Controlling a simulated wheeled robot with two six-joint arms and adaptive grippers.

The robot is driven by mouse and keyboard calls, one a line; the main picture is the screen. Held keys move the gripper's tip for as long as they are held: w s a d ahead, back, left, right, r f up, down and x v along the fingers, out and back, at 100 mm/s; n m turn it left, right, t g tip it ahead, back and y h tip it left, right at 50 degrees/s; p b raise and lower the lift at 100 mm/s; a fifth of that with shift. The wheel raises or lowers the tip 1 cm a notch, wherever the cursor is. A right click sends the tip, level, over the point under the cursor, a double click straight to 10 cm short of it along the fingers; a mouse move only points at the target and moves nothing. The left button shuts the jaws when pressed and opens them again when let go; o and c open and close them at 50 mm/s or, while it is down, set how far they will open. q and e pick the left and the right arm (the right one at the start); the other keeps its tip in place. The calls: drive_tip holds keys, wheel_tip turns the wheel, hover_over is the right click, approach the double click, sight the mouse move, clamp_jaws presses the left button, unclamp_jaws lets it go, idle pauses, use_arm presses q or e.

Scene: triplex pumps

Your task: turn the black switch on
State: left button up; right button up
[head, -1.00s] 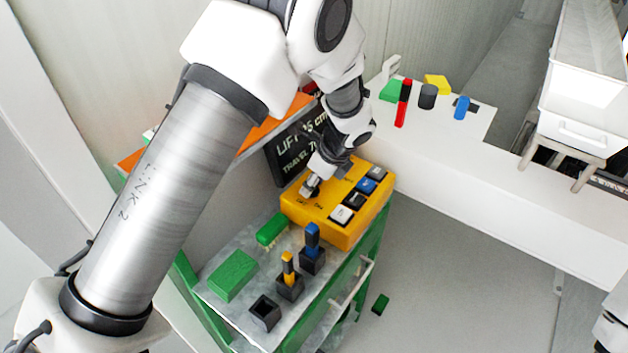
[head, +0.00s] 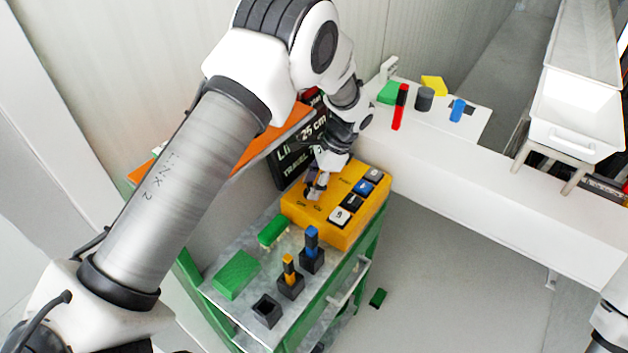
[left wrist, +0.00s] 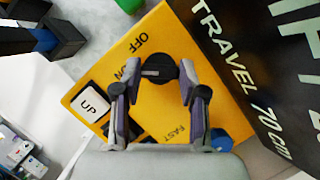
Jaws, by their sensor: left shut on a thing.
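The black switch (left wrist: 157,66) is a round knob with a pale bar on the yellow control box (head: 353,231). In the left wrist view the bar lies on the side toward the ON label (left wrist: 132,69); the OFF label (left wrist: 139,45) is above that. In the head view the gripper partly hides the knob. My right gripper is not in view.
White, black and blue buttons (head: 353,202) line the right of the box. A black lettered sign (head: 290,160) stands behind. Green blocks (head: 236,274) and black sockets (head: 267,311) with pegs occupy the cart top (head: 222,303). A white bench (head: 480,175) is to the right.

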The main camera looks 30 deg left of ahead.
use_arm(q)
drive_tip(key=shift+f+n+g+h, duration=0.1)
drive_tip(key=shift+n+g+h, duration=0.25)
drive_tip(key=shift+n, duration=0.85)
drive_tip(key=shift+s, duration=0.1)
drive_tip(key=o, duration=1.1)
drive_tip(key=shift+a, duration=0.1)
drive_tip(key=shift+o, duration=0.2)
